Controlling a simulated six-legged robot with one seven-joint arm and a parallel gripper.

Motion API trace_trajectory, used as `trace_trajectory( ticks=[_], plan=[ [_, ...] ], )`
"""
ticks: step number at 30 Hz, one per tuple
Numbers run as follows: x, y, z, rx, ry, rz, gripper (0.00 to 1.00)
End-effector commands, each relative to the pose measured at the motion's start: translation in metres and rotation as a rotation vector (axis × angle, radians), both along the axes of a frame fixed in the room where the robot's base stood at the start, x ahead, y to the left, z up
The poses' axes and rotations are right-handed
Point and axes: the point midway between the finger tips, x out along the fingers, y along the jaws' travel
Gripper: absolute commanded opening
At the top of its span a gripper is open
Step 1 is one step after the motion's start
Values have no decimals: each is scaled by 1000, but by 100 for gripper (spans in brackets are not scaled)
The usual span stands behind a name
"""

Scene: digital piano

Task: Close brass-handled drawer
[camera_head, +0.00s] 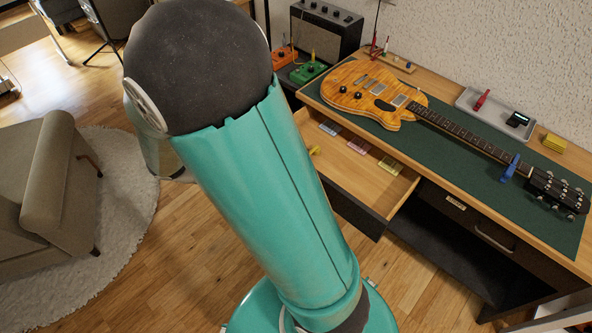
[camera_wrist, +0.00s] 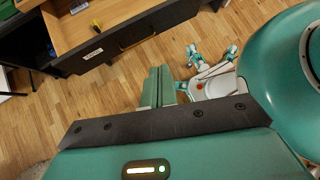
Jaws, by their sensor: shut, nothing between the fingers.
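A wooden drawer with a dark front stands pulled out from the desk. In the wrist view the drawer's dark front (camera_wrist: 122,42) is at the upper left, with a small label and a thin handle whose colour I cannot make out. My gripper (camera_wrist: 160,70) shows in the wrist view as two teal fingers pressed together, empty. It appears apart from the drawer front, to its lower right in the picture. The head view does not show my gripper.
A guitar (camera_head: 375,95) lies on the desk's green mat (camera_head: 450,138). A closed dark drawer (camera_head: 480,228) is to the right of the open one. Small packets and a yellow item lie in the open drawer. An armchair (camera_head: 45,180) stands left; wooden floor (camera_head: 420,295) lies before the desk.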

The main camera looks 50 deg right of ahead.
Motion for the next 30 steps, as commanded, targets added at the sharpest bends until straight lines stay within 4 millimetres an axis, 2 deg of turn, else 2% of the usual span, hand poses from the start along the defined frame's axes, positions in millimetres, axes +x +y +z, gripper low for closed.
trace_trajectory(
  ticks=[1,9,21,25,30],
  plan=[
    [2,-5,-14,-28,84,56,0],
    [12,-33,-78,-159,539,379,0],
    [18,-62,-177,-332,1237,803,0],
    [17,-67,-199,-366,1382,881,0],
    [16,-72,-208,-382,1453,918,0]
  ],
)
